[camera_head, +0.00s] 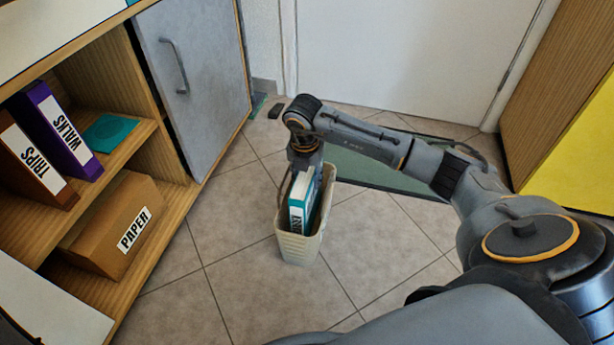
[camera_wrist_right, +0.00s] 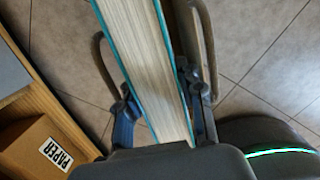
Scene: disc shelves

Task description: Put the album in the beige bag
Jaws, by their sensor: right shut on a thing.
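The album (camera_head: 299,203) is teal with a white label. It stands upright at the beige bag (camera_head: 302,250), an open-topped container on the tiled floor. In the head view, the album overlaps the bag's opening and its top rises above the rim. I cannot tell how deep it sits. My right gripper (camera_head: 305,165) is above the bag, shut on the album. In the right wrist view, the album's pale page edges (camera_wrist_right: 155,65) show between the fingers of my right gripper (camera_wrist_right: 158,90). My left gripper is not in view.
A wooden shelf (camera_head: 140,285) at the left holds a TRIPS binder (camera_head: 30,165), a purple WALKS binder (camera_head: 60,130), a teal case (camera_head: 109,132) and a PAPER box (camera_head: 115,225). A yellow panel (camera_head: 580,155) stands at the right. Floor in front of the bag is clear.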

